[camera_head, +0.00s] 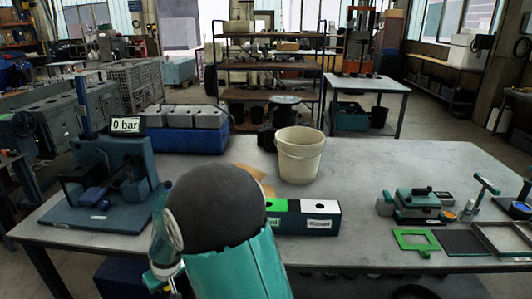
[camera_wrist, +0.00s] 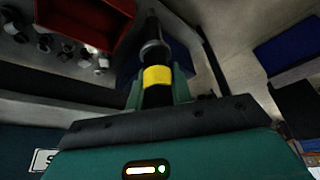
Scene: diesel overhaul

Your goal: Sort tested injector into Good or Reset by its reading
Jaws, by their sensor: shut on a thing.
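An injector (camera_wrist: 155,48), dark with a yellow band, stands between the green fingers of my gripper (camera_wrist: 157,92) in the wrist view. The gripper is shut on it. In the head view my own arm hides the gripper and the injector. The tester (camera_head: 112,165) stands at the left of the bench, and its display (camera_head: 126,125) reads 0 bar.
A cream bucket (camera_head: 299,157) stands behind the sorting box. A blue crate (camera_head: 180,143) with grey blocks is at the back left. Green tools (camera_head: 414,204) and frames crowd the right. The bench (camera_head: 365,177) is clear right of the bucket.

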